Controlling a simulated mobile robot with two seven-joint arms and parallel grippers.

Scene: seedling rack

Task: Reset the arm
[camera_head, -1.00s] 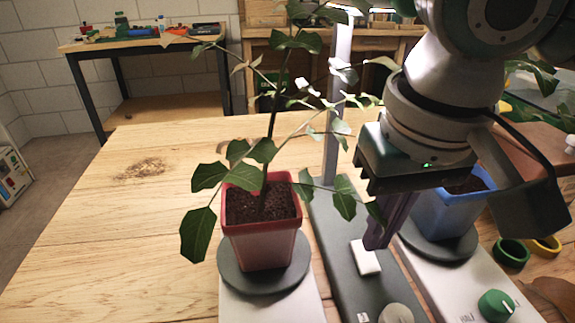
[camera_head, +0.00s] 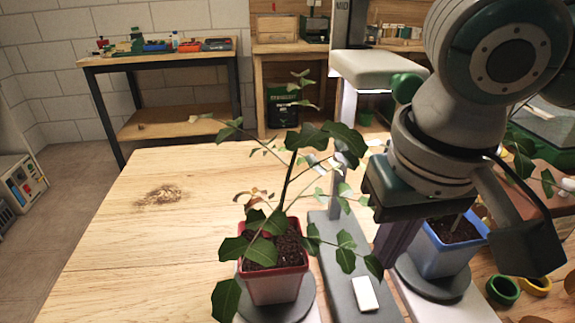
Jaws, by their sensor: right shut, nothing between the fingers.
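My right arm comes in from the upper right. Its gripper (camera_head: 390,256) points down, with its dark fingers together and nothing seen between them. The fingertips are above and behind the white rocker switch (camera_head: 365,294) on the dark grey base (camera_head: 343,282), and look apart from it. My left gripper is not in view.
A leafy plant in a red pot (camera_head: 275,287) stands on a round dark plate, left of the base. A lamp post with a beige head (camera_head: 377,67) rises behind. Green (camera_head: 502,291) and yellow (camera_head: 537,286) rings lie at right.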

